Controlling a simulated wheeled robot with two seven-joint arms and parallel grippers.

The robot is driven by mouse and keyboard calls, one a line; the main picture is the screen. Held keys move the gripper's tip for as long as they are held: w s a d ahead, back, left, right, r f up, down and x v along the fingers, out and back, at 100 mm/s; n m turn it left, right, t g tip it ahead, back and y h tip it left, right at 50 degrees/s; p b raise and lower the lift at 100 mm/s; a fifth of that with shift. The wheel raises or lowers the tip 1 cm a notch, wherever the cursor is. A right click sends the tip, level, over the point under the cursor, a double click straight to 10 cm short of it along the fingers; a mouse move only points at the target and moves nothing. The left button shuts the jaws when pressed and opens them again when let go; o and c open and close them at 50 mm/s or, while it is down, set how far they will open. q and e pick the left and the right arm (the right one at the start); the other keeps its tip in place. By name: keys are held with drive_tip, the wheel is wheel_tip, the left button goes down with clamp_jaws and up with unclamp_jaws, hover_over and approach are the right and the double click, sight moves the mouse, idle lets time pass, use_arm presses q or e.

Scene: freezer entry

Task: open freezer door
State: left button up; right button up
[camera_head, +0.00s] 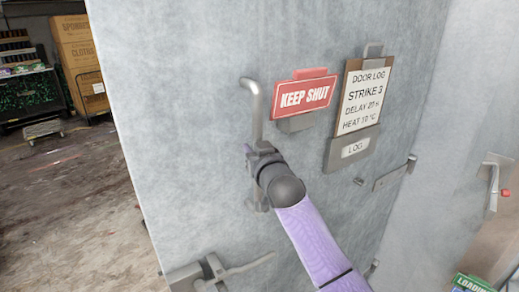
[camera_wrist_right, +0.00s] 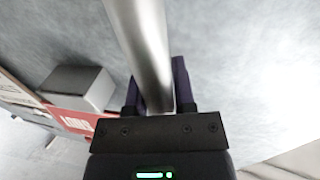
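The freezer door (camera_head: 190,130) is a large grey metal slab filling the middle of the head view. A vertical bar handle (camera_head: 256,110) with a bent top is mounted on it; it also shows as a thick metal bar in the right wrist view (camera_wrist_right: 138,35). My right gripper (camera_head: 262,155) is at the lower part of this handle. In the wrist view its two dark fingers (camera_wrist_right: 159,95) lie on either side of the bar, close against it. The lower end of the handle is partly hidden by my gripper. My left gripper is not in view.
A red KEEP SHUT sign (camera_head: 304,95) and a door log board (camera_head: 362,100) are on the door, right of the handle. A lever latch (camera_head: 235,270) sits low on the door. A pale wall with a latch (camera_head: 493,185) is at right. Open floor (camera_head: 75,205) lies left.

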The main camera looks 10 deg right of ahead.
drive_tip(key=shift+o, duration=0.8)
drive_tip(key=shift+s+a, duration=0.1)
drive_tip(key=shift+a, duration=0.55)
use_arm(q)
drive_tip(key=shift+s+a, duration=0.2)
use_arm(e)
drive_tip(key=shift+s, duration=0.1)
use_arm(q)
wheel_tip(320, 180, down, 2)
drive_tip(key=shift+b, duration=0.95)
use_arm(e)
drive_tip(key=s+d, duration=0.1)
drive_tip(key=s, duration=0.8)
drive_tip(key=shift+s+d, duration=0.15)
drive_tip(key=shift+s, duration=0.2)
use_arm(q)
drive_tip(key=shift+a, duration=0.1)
use_arm(e)
drive_tip(key=shift+s, duration=0.1)
